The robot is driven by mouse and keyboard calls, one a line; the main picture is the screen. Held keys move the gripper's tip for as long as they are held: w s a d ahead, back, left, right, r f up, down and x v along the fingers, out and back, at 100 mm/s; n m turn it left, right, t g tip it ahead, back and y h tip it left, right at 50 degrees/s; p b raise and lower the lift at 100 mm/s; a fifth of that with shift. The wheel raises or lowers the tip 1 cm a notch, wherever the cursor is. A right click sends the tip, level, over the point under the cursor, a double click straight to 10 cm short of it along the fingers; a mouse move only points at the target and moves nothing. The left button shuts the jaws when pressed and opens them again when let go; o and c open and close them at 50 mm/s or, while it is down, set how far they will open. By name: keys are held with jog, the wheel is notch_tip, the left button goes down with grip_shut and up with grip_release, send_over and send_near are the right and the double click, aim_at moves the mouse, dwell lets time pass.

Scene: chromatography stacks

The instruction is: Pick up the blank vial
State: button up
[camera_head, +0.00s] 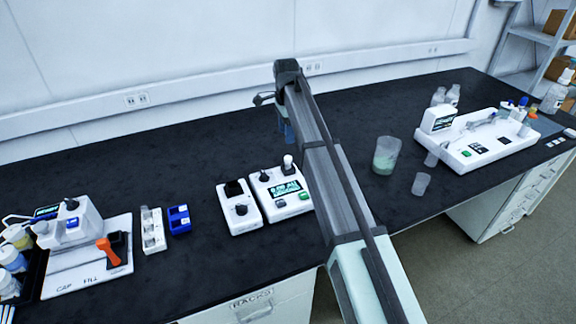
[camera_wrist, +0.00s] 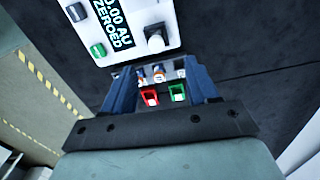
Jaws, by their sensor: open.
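My gripper (camera_wrist: 160,75) has its two blue fingers apart, with nothing held between them. It also shows in the head view (camera_head: 287,130), above the bench. Beyond the fingers, the wrist view shows a small rack holding several small vials (camera_wrist: 158,74) in a row. I cannot read their labels, so I cannot tell which is the blank vial. A red clip-like piece (camera_wrist: 151,97) and a green one (camera_wrist: 178,93) sit in front of the row. In the head view my arm seems to hide this rack.
A white meter (camera_wrist: 125,28) reading "0.00 AU ZEROED" carries a white-topped piece; it also shows in the head view (camera_head: 281,192). A smaller device (camera_head: 239,207) stands beside it. A beaker (camera_head: 386,155) and white instrument (camera_head: 485,140) stand right.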

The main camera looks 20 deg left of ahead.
aim_at(288, 157)
notch_tip(288, 157, down, 6)
jog(key=shift+f, duration=0.1)
jog(key=shift+s+d+f, duration=0.1)
jog(key=shift+d+f, duration=0.05)
jog(key=shift+f, duration=1.2)
jog(key=shift+s+d+f, duration=0.1)
jog(key=shift+f, duration=1.2)
jog(key=shift+c, duration=0.2)
grip_shut()
